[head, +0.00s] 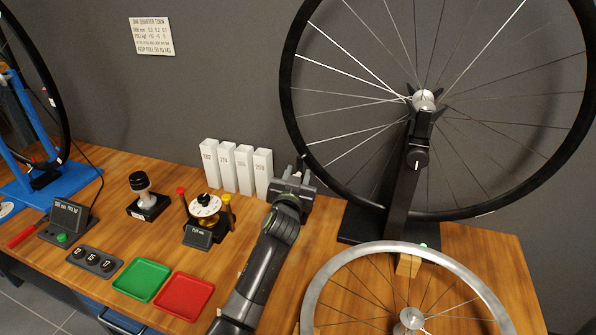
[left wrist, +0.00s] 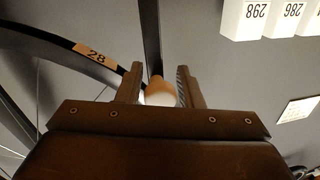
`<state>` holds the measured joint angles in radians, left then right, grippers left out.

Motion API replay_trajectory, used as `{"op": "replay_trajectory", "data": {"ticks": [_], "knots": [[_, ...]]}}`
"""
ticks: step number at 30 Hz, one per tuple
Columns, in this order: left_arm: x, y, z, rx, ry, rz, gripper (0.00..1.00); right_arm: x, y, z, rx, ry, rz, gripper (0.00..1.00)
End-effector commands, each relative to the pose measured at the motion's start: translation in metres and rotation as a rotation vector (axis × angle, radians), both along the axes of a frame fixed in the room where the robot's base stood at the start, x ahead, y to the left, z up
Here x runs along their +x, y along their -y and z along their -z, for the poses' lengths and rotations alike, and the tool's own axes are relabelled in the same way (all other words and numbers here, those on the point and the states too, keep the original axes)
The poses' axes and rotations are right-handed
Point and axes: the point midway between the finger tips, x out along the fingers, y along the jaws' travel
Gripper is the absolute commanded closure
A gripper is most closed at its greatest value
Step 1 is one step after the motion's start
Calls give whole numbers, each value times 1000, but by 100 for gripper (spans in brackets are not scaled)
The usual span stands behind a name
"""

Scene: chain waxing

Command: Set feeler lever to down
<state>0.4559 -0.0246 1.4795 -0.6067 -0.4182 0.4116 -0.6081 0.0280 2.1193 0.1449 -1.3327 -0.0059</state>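My left gripper (head: 305,172) reaches up beside the left side of the large spoked wheel (head: 290,88) on the black truing stand (head: 402,185). In the left wrist view, its two fingers (left wrist: 161,88) stand apart. A rounded orange-brown tip with a white part below it (left wrist: 160,86) shows between them; it may be the feeler lever's end. Only narrow gaps show beside it, and I cannot tell whether the fingers touch it. In the head view no feeler lever can be made out, so its position is unclear. My right gripper is not in view.
White numbered blocks (head: 245,170) stand just left of my gripper. A dial device (head: 205,208), green tray (head: 142,279) and red tray (head: 184,296) are on the wooden bench. A bare metal wheel (head: 484,280) lies at front right. A blue stand (head: 35,190) is far left.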

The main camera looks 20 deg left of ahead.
Motion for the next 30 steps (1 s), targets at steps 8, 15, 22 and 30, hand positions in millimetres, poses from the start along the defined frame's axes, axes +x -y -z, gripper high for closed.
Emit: {"op": "replay_trajectory", "data": {"ticks": [8,15,22,30], "knots": [[0,0,0,0,0,0,69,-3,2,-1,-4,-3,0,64],[0,0,0,0,0,0,100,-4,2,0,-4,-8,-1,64],[0,-1,0,-2,-1,-1,100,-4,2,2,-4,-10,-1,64],[1,-14,0,-80,-4,-2,100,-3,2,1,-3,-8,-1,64]]}}
